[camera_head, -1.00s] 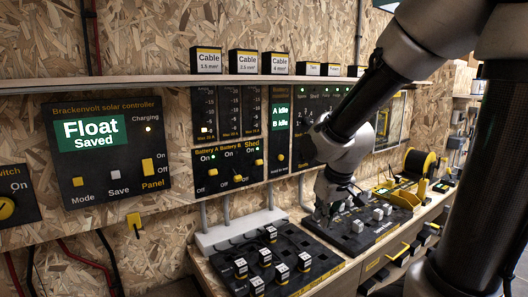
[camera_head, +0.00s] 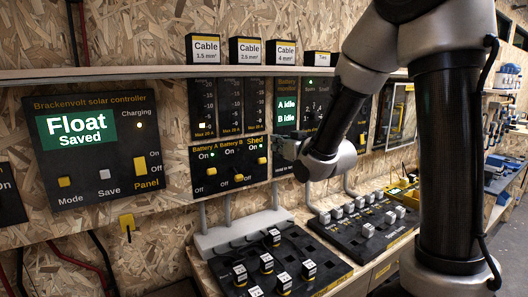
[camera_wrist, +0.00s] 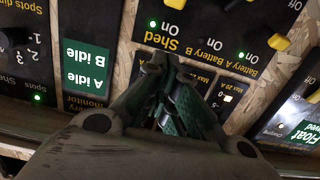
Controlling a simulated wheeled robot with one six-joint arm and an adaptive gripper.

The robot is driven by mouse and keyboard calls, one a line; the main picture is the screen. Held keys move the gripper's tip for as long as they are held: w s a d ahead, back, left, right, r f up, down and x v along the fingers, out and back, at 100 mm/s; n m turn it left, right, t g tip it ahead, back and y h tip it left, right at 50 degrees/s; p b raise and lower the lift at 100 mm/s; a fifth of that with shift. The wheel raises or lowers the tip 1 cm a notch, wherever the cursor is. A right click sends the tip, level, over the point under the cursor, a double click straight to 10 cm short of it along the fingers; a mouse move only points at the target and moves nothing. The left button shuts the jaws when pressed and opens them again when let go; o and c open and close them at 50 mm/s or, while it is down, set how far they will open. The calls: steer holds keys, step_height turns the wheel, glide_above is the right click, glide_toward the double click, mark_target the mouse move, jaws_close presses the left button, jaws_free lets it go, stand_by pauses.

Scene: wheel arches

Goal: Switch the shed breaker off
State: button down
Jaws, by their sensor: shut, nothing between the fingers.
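The breaker panel (camera_head: 198,171) is on the chipboard wall, with Battery A, Battery B and Shed side by side. The shed breaker's yellow lever (camera_head: 262,160) is at the right end, up near the On side. My gripper (camera_head: 277,146) is just right of it, partly hidden behind my wrist. In the wrist view, which looks upside down, my gripper (camera_wrist: 164,62) is shut and empty, its tips over the panel's edge beside the Shed label (camera_wrist: 160,41). The shed's green light (camera_wrist: 153,23) is lit. Contact cannot be told.
A shelf (camera_head: 150,73) with cable boxes runs above the panels. The solar controller (camera_head: 95,150) is to the left. The monitor panel (camera_head: 285,115) is close above my gripper. Below, the bench holds black boards (camera_head: 325,265) with small blocks.

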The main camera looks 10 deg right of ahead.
glide_above(260, 162)
steer(key=w, duration=0.2)
steer(key=shift+s+d+f, duration=0.15)
steer(key=shift+d+f, duration=0.25)
steer(key=shift+f, duration=0.15)
steer(key=f, duration=0.2)
steer(key=s+f, duration=0.1)
steer(key=shift+s+d, duration=0.1)
steer(key=shift+d, duration=0.15)
steer(key=shift+s+f, duration=0.2)
steer(key=shift+f, duration=0.1)
steer(key=shift+f, duration=0.15)
steer(key=shift+s+d+t, duration=0.1)
steer(key=shift+s+t, duration=0.05)
steer(key=shift+t, duration=0.15)
